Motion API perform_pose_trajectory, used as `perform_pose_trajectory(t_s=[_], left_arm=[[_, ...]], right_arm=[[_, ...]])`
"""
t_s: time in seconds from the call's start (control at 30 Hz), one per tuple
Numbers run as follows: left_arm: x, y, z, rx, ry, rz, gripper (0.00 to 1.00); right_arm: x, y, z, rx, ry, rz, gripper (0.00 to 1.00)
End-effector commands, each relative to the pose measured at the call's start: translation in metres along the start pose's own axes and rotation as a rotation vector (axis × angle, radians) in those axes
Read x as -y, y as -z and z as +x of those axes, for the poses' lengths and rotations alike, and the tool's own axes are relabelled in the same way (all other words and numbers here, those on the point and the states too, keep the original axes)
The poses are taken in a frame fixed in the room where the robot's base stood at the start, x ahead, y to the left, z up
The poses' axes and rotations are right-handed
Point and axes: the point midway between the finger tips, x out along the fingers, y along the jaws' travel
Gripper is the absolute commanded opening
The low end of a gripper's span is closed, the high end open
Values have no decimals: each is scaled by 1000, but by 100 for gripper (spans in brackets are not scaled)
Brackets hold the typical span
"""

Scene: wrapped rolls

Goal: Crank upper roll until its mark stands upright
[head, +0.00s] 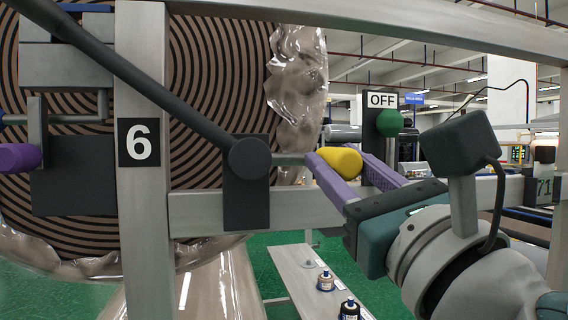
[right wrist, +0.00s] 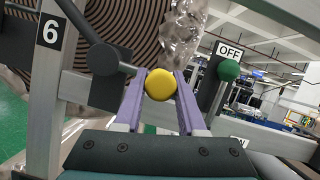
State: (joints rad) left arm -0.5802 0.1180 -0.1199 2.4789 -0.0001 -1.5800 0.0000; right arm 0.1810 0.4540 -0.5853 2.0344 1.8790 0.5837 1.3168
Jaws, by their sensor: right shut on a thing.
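The large upper roll (head: 215,75) shows its end face of brown and black spiral rings behind the grey frame, with crumpled clear wrap (head: 297,80) at its right edge. I cannot make out a mark on it. A dark crank arm (head: 150,85) slants from the upper left down to a round end, where a short rod leads to a yellow knob (head: 340,160). My right gripper (head: 345,165) is shut on the yellow knob, one purple finger on each side. The right wrist view also shows the knob (right wrist: 160,85) between the fingers.
A green knob (head: 390,122) under an OFF sign (head: 382,100) stands just beyond my right gripper. A post with a 6 plate (head: 139,142) and a crossbar (head: 310,207) are close by. A purple grip (head: 18,157) is at the left edge. A narrow bench (head: 300,275) holds small items below.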

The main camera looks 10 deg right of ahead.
Motion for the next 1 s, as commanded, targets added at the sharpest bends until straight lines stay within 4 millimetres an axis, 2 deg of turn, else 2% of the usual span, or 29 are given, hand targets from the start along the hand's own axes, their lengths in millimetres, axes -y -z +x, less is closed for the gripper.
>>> perform_pose_trajectory(t_s=[0.03,0.13,0.73,0.77,1.0], left_arm=[[0,1,-3,0,0,0,0],[0,2,-6,0,1,1,0],[1,3,-10,-1,3,4,0],[1,3,-10,-1,3,4,0],[1,3,-10,-1,3,4,0]], right_arm=[[4,-11,4,23,8,0,0],[5,-14,5,23,8,-2,0],[5,-17,6,23,8,-1,0],[5,-17,6,23,8,-1,42],[4,-13,5,15,3,-2,69]])
